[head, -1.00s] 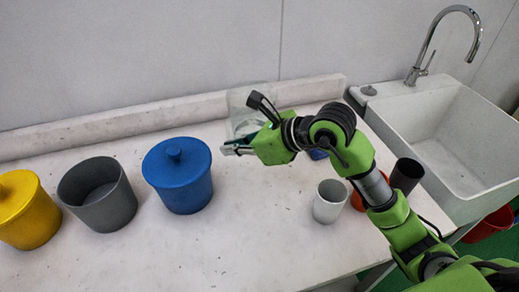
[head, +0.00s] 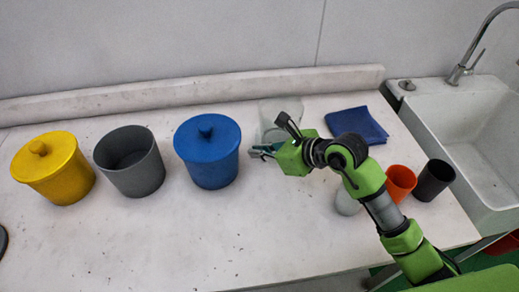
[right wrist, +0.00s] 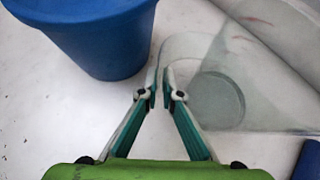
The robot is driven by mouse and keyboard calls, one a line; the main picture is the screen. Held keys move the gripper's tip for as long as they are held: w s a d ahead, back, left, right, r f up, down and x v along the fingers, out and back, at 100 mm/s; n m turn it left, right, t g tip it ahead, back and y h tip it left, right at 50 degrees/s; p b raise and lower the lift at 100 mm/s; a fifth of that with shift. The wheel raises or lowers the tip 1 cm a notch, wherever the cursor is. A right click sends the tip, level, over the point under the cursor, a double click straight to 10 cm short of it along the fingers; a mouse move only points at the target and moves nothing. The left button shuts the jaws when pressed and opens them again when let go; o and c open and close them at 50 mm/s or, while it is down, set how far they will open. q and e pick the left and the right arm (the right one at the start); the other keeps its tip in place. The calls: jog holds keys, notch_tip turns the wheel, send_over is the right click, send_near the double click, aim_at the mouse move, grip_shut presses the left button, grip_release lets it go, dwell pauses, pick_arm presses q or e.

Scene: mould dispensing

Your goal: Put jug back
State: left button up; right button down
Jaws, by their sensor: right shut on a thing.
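The jug (head: 280,110) is clear and see-through. It stands upright near the back of the white table, to the right of the blue lidded pot (head: 208,165). My right gripper (head: 259,152) is at its near left side. In the right wrist view, the gripper (right wrist: 160,96) is shut on the handle side of the jug (right wrist: 262,75), whose round base shows through the wall. Whether the base touches the table is hard to tell. My left gripper is not in view.
A grey open pot (head: 140,178) and a yellow lidded pot (head: 58,182) stand at the left. A folded blue cloth (head: 357,124) lies right of the jug. White, orange (head: 401,178) and black (head: 433,181) cups stand beside my right arm, before the sink (head: 490,160).

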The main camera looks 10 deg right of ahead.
jog(key=shift+r, duration=0.1)
jog(key=shift+f, duration=0.2)
jog(key=c, duration=2.2)
grip_release()
jog(key=shift+c, duration=0.2)
jog(key=shift+r, duration=0.2)
jog(key=shift+s+d+r, duration=0.1)
jog(key=shift+s+d, duration=0.1)
jog(key=shift+d, duration=0.1)
jog(key=b+v, duration=0.1)
jog(key=v, duration=1)
jog(key=shift+r+b, duration=0.15)
jog(key=shift+b, duration=0.15)
jog(key=shift+s, duration=0.15)
